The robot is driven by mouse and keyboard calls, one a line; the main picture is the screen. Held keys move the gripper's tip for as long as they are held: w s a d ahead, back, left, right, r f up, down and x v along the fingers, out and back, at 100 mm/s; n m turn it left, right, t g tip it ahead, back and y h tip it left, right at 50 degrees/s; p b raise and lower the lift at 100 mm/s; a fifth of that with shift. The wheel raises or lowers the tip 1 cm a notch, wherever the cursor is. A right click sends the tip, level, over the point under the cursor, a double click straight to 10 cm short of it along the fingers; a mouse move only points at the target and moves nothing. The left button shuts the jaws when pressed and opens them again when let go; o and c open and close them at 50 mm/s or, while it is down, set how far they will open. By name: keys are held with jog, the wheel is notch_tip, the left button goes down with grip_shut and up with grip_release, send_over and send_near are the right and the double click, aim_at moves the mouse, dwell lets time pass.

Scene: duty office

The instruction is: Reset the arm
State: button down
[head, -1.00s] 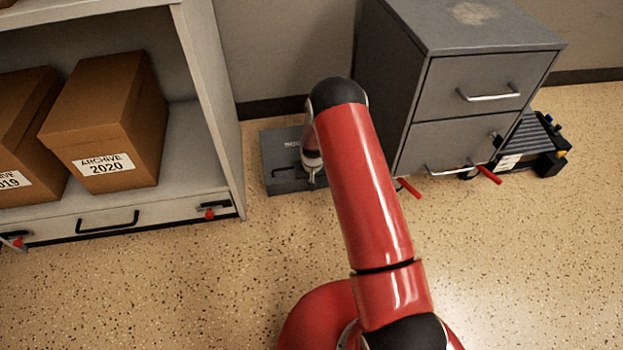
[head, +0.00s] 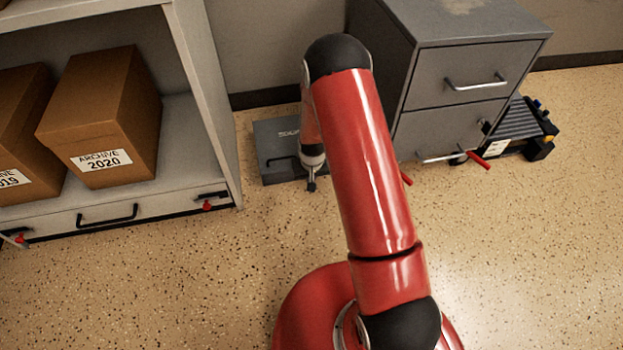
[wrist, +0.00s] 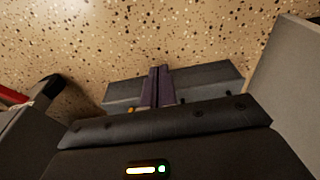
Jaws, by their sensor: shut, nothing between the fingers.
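My red arm with black joints rises through the middle of the head view. Its forearm hangs down behind the upper link, and my gripper (head: 311,184) points down in front of a flat grey case (head: 272,152) on the floor. In the wrist view the two dark fingers (wrist: 159,72) are together with nothing between them. The grey case (wrist: 215,74) shows behind them on both sides. Part of the case is hidden by my arm in the head view.
A shelf unit (head: 205,105) with archive boxes (head: 105,112) and a low drawer stands at left. A grey filing cabinet (head: 455,75) stands close at right, with a red-handled part (head: 478,160) near its base. A dark ribbed item (head: 525,125) lies beyond. The front floor is clear.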

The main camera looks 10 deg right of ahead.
jog(key=s+r+t+p, duration=0.1)
jog(key=s+r+p, duration=0.2)
jog(key=r, duration=1.3)
jog(key=s+r+t+p, duration=0.1)
jog(key=s+r+p, duration=0.15)
jog(key=r, duration=1.45)
jog(key=s+d+r+t+p, duration=0.1)
jog(key=s+r+p, duration=0.4)
jog(key=s+r, duration=1.4)
jog(key=s+d, duration=0.1)
jog(key=s, duration=0.2)
jog(key=shift+s+r+t, duration=0.25)
jog(key=shift+t, duration=0.15)
